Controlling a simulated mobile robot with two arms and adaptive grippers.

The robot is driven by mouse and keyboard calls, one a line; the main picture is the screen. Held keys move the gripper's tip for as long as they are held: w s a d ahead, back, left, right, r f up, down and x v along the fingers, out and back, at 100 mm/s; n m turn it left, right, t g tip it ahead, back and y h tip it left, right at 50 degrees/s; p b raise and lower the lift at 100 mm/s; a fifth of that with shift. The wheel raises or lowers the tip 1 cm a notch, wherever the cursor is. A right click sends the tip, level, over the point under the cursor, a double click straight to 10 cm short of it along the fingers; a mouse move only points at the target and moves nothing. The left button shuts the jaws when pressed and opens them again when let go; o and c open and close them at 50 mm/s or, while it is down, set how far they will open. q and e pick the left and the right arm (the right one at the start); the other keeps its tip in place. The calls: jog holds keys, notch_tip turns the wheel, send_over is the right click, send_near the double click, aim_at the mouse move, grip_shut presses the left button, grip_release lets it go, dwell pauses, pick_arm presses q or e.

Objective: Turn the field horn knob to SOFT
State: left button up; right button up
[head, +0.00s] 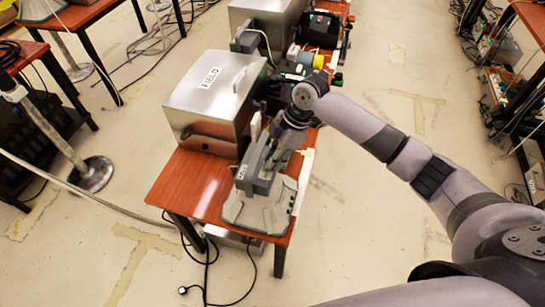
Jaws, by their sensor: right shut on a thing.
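A silver metal box labelled FIELD (200,108) stands on a red-brown table (196,187). In front of it, at the table's near end, sits a grey phone-like unit (257,212) with a grey upright part bearing a small label that I cannot read for sure. My right gripper (277,152) reaches in from the right and is shut on a part of this unit near its top. The fingers and the unit hide the gripped part, so I cannot make out a knob or its setting. My left gripper is not in view.
Other tables are at left and right. The floor right of the table is mostly clear.

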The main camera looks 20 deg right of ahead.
jog(key=shift+n, duration=0.3)
grip_shut()
jog(key=shift+w+n+g+b, duration=0.15)
jog(key=shift+n+g, duration=0.15)
jog(key=shift+n, duration=0.3)
jog(key=shift+n+g+b, duration=0.15)
jog(key=shift+n+g, duration=0.15)
jog(key=shift+n, duration=0.3)
jog(key=shift+w+n+g+h+b, duration=0.1)
jog(key=shift+n+g+h+b, duration=0.5)
jog(key=shift+n, duration=1.4)
jog(key=shift+r, duration=0.1)
jog(key=o, duration=0.8)
grip_release()
jog(key=shift+o, duration=0.2)
jog(key=shift+a, duration=0.1)
